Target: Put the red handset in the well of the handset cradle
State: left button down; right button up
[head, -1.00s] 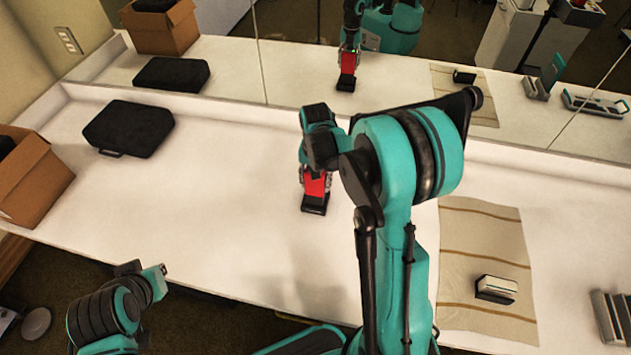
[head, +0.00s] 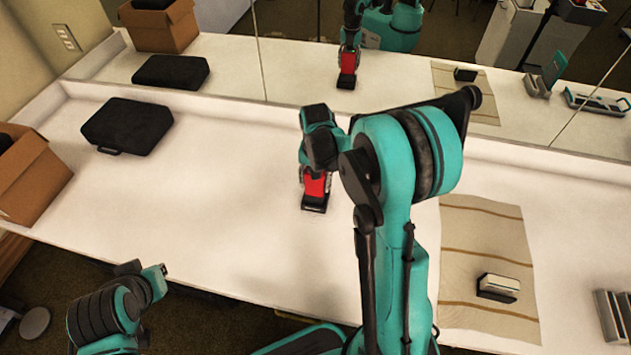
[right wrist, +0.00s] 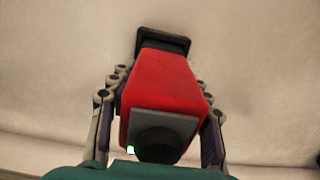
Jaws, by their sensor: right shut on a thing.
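The red handset (head: 317,187) is held upright in my right gripper (head: 315,172), over the middle of the counter. In the right wrist view my right gripper (right wrist: 162,82) has a finger on each side of the red handset (right wrist: 165,82). A dark, flat, rimmed piece (right wrist: 163,41) shows at the handset's far end; I cannot tell whether it is the handset's foot or a separate cradle. Whether it touches the counter is unclear. No handset cradle can be named with certainty. My left gripper (head: 155,274) is low at the left, away from these; its fingers are unclear.
A black case (head: 127,126) and a cardboard box (head: 35,175) are at the left. A striped cloth (head: 480,235) with a white-and-black block (head: 498,287) lies at the right, beside a grey item (head: 613,318). A mirror (head: 300,60) backs the counter. The left-middle counter is clear.

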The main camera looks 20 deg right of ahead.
jog(key=shift+f, duration=0.2)
jog(key=shift+f+b, duration=0.4)
jog(key=shift+b, duration=0.1)
jog(key=o, duration=1.5)
jog(key=shift+o, duration=0.2)
jog(key=shift+r, duration=0.1)
jog(key=shift+r+p, duration=2.5)
jog(key=shift+r, duration=1)
